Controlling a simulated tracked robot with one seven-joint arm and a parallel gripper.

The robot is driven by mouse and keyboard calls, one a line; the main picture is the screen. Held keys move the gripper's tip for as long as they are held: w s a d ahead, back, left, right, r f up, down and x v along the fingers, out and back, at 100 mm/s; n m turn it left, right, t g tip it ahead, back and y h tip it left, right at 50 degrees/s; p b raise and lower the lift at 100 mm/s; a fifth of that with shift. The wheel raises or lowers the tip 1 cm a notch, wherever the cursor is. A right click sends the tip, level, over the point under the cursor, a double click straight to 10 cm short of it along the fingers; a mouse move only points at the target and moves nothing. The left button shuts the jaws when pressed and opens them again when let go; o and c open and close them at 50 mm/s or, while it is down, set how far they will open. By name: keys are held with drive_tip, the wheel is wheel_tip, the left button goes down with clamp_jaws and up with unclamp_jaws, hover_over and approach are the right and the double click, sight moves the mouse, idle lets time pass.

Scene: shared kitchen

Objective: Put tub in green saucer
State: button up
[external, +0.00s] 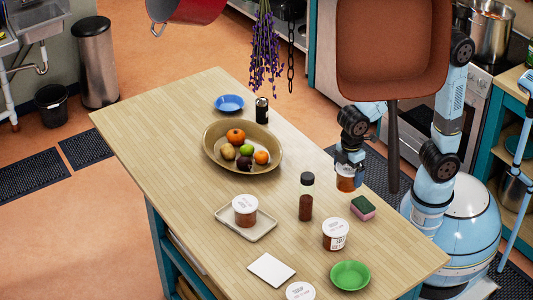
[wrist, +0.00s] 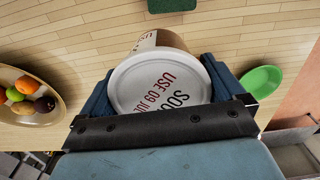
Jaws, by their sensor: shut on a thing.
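My gripper (external: 348,170) is shut on a tub (external: 346,183) with a white lid and brown sides, near the table's right edge behind the sponge. The wrist view shows the lid of this tub (wrist: 160,83) between the two fingers, with printed writing on it. The tub appears to be above the tabletop. The green saucer (external: 350,275) lies empty at the table's near right end, apart from the gripper. It also shows to the right in the wrist view (wrist: 262,80). Similar tubs stand on the table (external: 336,235), at the front edge (external: 300,291) and on a tray (external: 245,205).
A sauce bottle (external: 306,200) and a sponge (external: 362,208) stand between the held tub and the saucer's area. A fruit bowl (external: 212,152), a dark can (external: 261,110) and a blue saucer (external: 229,103) are farther back. A white card (external: 271,270) lies left of the green saucer.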

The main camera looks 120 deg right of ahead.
drive_tip(key=w+a+n, duration=0.2)
drive_tip(key=a+n, duration=0.2)
drive_tip(key=a, duration=0.7)
drive_tip(key=w+a+n, duration=0.2)
drive_tip(key=a+n, duration=0.3)
drive_tip(key=a, duration=0.6)
approach(350, 279)
drive_tip(key=shift+s, duration=0.15)
drive_tip(key=shift+w+f, duration=0.25)
drive_tip(key=shift+f, duration=1.65)
drive_tip(key=shift+f, duration=0.1)
drive_tip(key=o, duration=0.9)
